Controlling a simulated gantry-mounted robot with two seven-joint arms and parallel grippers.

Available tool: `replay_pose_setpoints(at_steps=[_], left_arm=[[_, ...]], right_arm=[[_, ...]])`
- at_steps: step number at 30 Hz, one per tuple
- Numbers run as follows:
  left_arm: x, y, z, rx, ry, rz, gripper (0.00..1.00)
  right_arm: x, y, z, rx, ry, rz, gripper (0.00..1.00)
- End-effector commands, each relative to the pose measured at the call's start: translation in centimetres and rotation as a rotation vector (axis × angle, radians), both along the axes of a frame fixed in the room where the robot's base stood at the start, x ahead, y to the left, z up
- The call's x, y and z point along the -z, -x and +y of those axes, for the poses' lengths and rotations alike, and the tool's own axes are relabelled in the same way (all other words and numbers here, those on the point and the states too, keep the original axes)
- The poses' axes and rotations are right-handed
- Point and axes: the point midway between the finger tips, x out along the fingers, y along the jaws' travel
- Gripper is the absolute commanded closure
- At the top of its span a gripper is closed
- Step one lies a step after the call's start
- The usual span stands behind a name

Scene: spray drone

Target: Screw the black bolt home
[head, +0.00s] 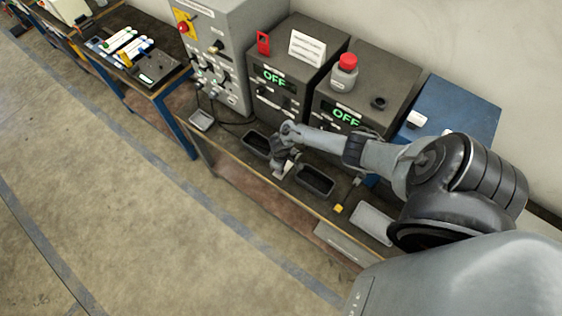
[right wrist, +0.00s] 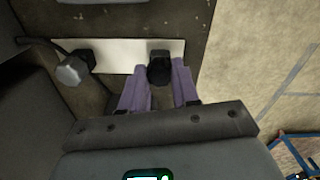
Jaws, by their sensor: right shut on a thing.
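The black bolt (right wrist: 159,68) stands at the right end of a pale plate (right wrist: 118,56) in the right wrist view. My right gripper (right wrist: 158,85) has its two purple fingers shut on it, one on each side. A grey bolt (right wrist: 75,70) sits near the plate's left end, apart from the fingers. How deep the black bolt sits is hidden. In the head view my right gripper (head: 282,165) points down at the bench between two black bins, and the bolt cannot be made out there. My left gripper is not in view.
One black bin (head: 249,138) is left of my right gripper and another (head: 316,191) is right of it. A small yellow block (head: 338,208) and a grey tray (head: 372,224) lie further right. Dark boxes reading OFF (head: 275,79) stand behind. The floor in front is clear.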

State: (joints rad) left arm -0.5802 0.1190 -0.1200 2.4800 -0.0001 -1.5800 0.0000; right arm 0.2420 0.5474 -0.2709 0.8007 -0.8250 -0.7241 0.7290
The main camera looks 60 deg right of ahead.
Motion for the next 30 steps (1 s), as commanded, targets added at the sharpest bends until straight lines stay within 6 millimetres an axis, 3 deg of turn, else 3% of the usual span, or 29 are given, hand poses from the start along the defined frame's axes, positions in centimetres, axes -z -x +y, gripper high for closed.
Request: replay_pose_setpoints(at_steps=[14, 30], left_arm=[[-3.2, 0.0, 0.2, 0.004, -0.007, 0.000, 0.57], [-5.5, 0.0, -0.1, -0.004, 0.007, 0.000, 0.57]], right_arm=[[-0.3, 0.0, 0.1, 0.483, -0.003, 0.002, 1.00], [0.0, 0.0, 0.1, 1.217, -0.001, 0.001, 1.00]])
